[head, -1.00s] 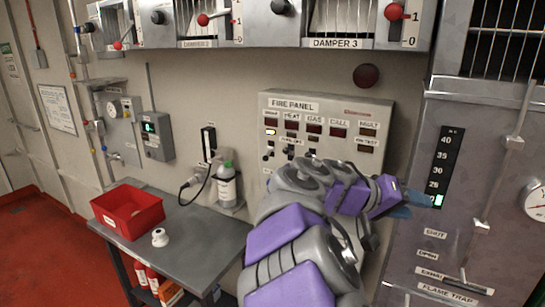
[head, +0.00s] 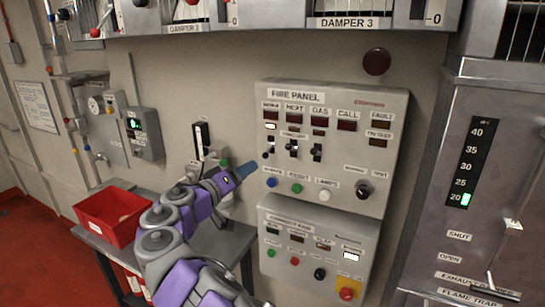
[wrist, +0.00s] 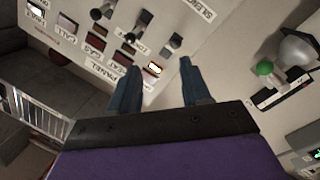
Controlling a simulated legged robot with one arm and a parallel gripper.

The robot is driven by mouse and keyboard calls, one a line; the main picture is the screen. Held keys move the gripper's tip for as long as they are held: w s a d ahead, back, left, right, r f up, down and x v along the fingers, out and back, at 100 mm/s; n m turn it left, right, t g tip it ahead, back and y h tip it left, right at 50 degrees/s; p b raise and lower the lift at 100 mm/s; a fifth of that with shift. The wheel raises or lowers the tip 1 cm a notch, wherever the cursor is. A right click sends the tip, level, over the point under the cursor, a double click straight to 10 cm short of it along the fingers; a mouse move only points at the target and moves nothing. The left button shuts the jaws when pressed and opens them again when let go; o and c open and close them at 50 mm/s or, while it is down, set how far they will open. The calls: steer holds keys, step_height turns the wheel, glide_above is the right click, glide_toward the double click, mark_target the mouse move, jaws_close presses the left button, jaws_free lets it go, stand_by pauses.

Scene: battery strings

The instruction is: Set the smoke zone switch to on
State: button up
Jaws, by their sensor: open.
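The grey fire panel (head: 333,105) is on the wall in the head view. The smoke zone switch (head: 267,150) is the leftmost small black lever, under the lit smoke lamp (head: 270,126). I cannot tell its setting. The wrist view shows the panel upside down, with the smoke switch (wrist: 176,40) beyond the fingertips and the lit lamp (wrist: 153,69) between them. My gripper (head: 250,166) is at the panel's left edge, below and left of the smoke switch. In the wrist view, my gripper (wrist: 158,65) is open with nothing between its blue fingers.
Heat (head: 292,149) and gas (head: 316,152) switches sit close to the right. Push buttons are below, and a second panel (head: 315,225) hangs underneath. A table with a red bin (head: 110,214) stands left. A damper cabinet overhangs above.

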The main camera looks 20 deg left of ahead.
glide_toward(266, 153)
steer(key=w+a+f, duration=0.2)
steer(key=w, duration=0.1)
steer(key=w+d, duration=0.2)
steer(key=w+d+r, duration=0.1)
steer(key=w+d, duration=0.2)
steer(key=shift+w+d+b, duration=0.2)
steer(key=shift+w+b, duration=0.05)
steer(key=shift+b, duration=0.15)
steer(key=shift+w+d+r, duration=0.15)
steer(key=shift+w, duration=0.45)
steer(key=shift+w+a+f, duration=0.15)
steer(key=shift+a+f, duration=0.1)
steer(key=shift+a, duration=0.3)
steer(key=shift+w+a+f, duration=0.2)
steer(key=shift+a, duration=0.3)
steer(key=shift+s+a, duration=0.1)
steer(key=shift+a, duration=0.2)
steer(key=shift+d+r, duration=0.2)
steer(key=shift+d, duration=0.25)
steer(key=shift+c, duration=0.3)
steer(key=shift+d+r, duration=0.1)
steer(key=shift+d, duration=0.5)
steer(key=shift+c, duration=1.4)
steer(key=shift+a, duration=0.35)
steer(key=c, duration=0.3)
jaws_close()
